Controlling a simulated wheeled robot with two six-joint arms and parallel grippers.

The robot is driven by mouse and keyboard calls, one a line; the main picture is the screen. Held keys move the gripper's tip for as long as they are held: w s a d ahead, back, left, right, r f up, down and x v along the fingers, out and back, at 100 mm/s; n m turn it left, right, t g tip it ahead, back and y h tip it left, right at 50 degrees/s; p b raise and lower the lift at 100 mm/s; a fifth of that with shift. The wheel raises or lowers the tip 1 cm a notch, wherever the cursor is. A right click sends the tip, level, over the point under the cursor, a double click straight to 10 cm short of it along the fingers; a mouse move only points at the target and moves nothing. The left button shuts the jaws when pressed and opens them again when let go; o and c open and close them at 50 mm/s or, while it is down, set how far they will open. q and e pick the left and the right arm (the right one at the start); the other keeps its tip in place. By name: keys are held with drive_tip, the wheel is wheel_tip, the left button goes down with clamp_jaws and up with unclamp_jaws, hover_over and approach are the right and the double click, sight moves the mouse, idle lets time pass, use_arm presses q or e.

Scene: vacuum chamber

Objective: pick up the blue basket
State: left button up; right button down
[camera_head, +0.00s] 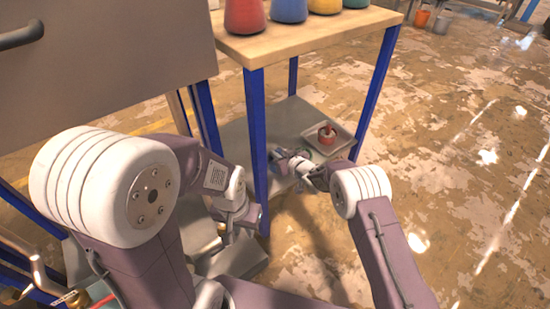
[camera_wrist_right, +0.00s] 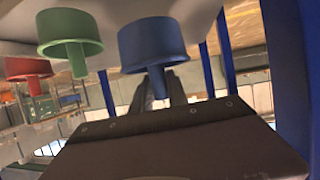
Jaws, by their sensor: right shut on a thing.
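The blue basket (camera_wrist_right: 150,44) is a round cup with a narrow stem in the right wrist view. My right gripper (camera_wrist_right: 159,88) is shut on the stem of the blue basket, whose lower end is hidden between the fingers. In the head view my right gripper (camera_head: 288,160) is beside the table leg, near a tray on the lower shelf; the basket cannot be clearly made out there. My left gripper (camera_head: 240,218) is low in front of the same table leg, apart from the basket. Its jaws are too unclear to tell.
A green basket (camera_wrist_right: 70,34) and a red basket (camera_wrist_right: 27,70) are left of the blue one. A tray (camera_head: 341,138) with a red-and-white item sits on the lower shelf (camera_head: 292,114). The blue leg (camera_head: 256,140) stands between my grippers. Right-hand floor is open.

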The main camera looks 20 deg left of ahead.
drive_tip(key=w+d+r+p, duration=0.4)
drive_tip(key=w+r, duration=0.1)
drive_tip(key=w, duration=0.3)
drive_tip(key=shift+w+r, duration=0.25)
drive_tip(key=shift+w, duration=0.15)
